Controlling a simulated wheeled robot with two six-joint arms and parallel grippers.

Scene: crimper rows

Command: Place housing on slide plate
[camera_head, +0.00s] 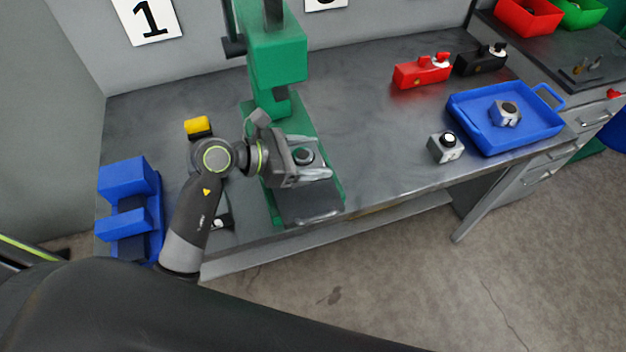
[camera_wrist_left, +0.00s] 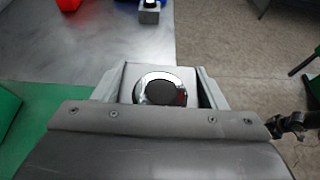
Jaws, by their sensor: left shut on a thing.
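My left gripper (camera_head: 312,159) is shut on a grey housing with a dark round opening on top (camera_head: 303,156). In the left wrist view the housing (camera_wrist_left: 131,76) sits upright between the two fingers of the left gripper (camera_wrist_left: 160,90). The gripper and housing are over the green press base, in front of the press column (camera_head: 278,60). The dark slide plate (camera_head: 308,204) shows on the base, just in front of the gripper. I cannot tell whether the housing touches the plate or hangs just above it. My right gripper is not in view.
Another grey block (camera_head: 447,149) stands on the bench to the right. A blue tray (camera_head: 487,139) holds a similar block (camera_head: 506,114). Red (camera_head: 420,73) and black (camera_head: 480,63) blocks stand behind. A blue fixture (camera_head: 128,180) and yellow item (camera_head: 198,126) are left.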

